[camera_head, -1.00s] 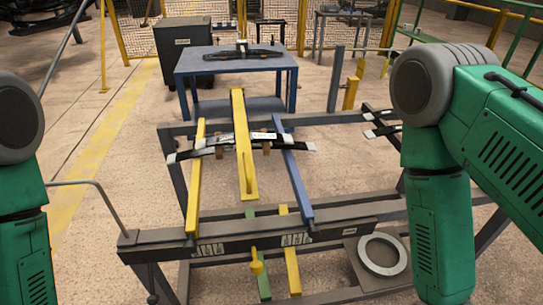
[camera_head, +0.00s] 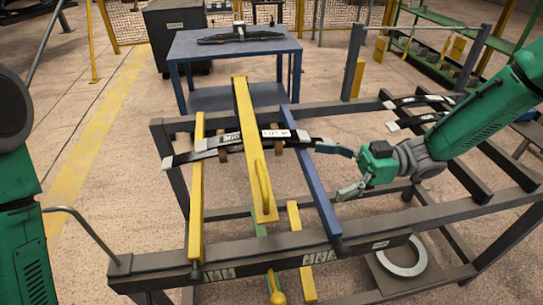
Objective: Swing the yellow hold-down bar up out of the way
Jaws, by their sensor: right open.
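The yellow hold-down bar (camera_head: 245,125) lies lengthwise across the middle of a dark leaf spring (camera_head: 225,141), with a raised yellow handle (camera_head: 263,185) near its near end. The spring rests across a yellow rail (camera_head: 196,205) on the left and a blue rail (camera_head: 317,185) on the right. My right gripper (camera_head: 340,172) is open and empty, right of the bar and apart from it. Its fingers point left, near the spring's right end and the blue rail; contact there is unclear. My left gripper is out of view; only part of my left arm shows at the left edge.
The dark rack frame (camera_head: 360,247) surrounds the rails. More springs (camera_head: 420,102) lie on its right side. A metal ring (camera_head: 402,262) sits on a plate at the lower right. A blue table (camera_head: 240,45) with another spring stands behind. The floor at left is clear.

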